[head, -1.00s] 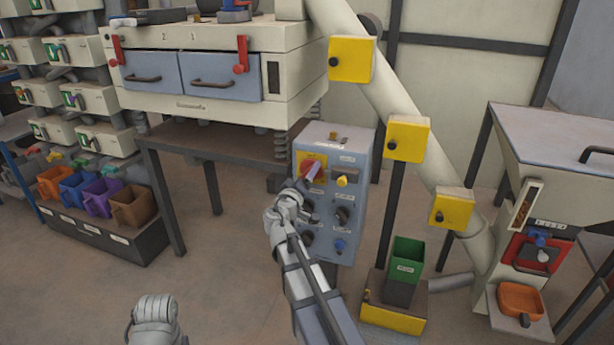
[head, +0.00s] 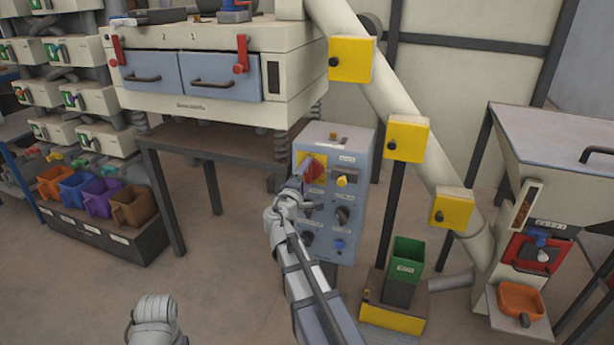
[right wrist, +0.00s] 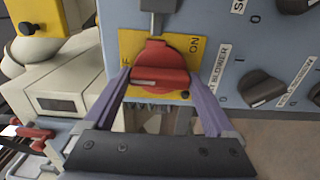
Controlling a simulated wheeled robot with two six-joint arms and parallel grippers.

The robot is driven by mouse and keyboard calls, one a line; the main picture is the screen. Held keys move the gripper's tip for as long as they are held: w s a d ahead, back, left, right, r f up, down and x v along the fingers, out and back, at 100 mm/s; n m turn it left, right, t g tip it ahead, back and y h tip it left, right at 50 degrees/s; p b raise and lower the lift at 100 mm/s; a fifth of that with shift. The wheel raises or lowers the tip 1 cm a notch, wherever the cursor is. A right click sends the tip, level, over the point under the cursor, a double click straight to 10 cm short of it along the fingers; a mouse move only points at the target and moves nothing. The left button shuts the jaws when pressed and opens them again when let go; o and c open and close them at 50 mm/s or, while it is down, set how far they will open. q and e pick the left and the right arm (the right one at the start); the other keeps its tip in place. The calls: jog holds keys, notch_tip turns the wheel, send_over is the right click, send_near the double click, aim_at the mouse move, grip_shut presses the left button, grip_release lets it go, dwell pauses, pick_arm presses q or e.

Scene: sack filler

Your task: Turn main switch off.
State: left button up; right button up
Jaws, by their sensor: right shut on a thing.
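The main switch is a red rotary knob (right wrist: 158,66) on a yellow plate, on the front of the grey-blue control box (head: 350,215). My right gripper (right wrist: 160,82) is shut on the knob, with one purple finger at each end of its raised handle bar. In the right wrist view the bar lies across the picture. Its pale mark is on the left end, on the side of the partly hidden OFF label; ON is at the upper right. In the head view the red knob (head: 315,172) shows beside the right gripper (head: 306,169). My left gripper is not in view.
A yellow knob (head: 342,181), black knobs and a blue knob (head: 340,245) sit close by on the same panel. A grey padlock-like part (right wrist: 157,12) is just above the switch. A slanted pipe with yellow boxes (head: 407,139) rises right of the box.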

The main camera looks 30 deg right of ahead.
dwell(0.5)
jog(key=o, duration=1.1)
jog(key=shift+c, duration=0.2)
jog(key=v, duration=0.8)
